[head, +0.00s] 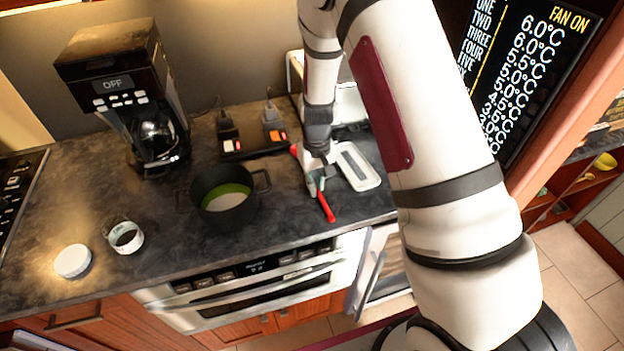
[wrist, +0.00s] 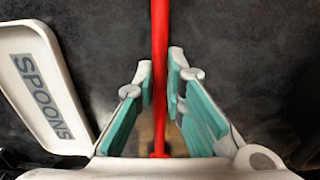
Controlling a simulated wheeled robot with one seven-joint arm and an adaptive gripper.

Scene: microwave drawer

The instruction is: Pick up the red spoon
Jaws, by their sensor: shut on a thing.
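The red spoon (head: 326,206) shows in the head view on the dark counter, with part of it hidden by my gripper. In the wrist view its red handle (wrist: 160,40) runs lengthwise between my fingers. My gripper (head: 316,182) is low over the counter, shut on the spoon. The teal-padded fingers also show in the wrist view (wrist: 160,85), one on each side of the handle. I cannot tell whether the spoon is clear of the counter.
A white tray labelled SPOONS (wrist: 42,88) lies left of my gripper in the wrist view; it also shows in the head view (head: 366,181). A dark pot (head: 203,187), a coffee maker (head: 120,75) and a power strip (head: 258,152) stand to the left. A white lid (head: 72,261) lies far left.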

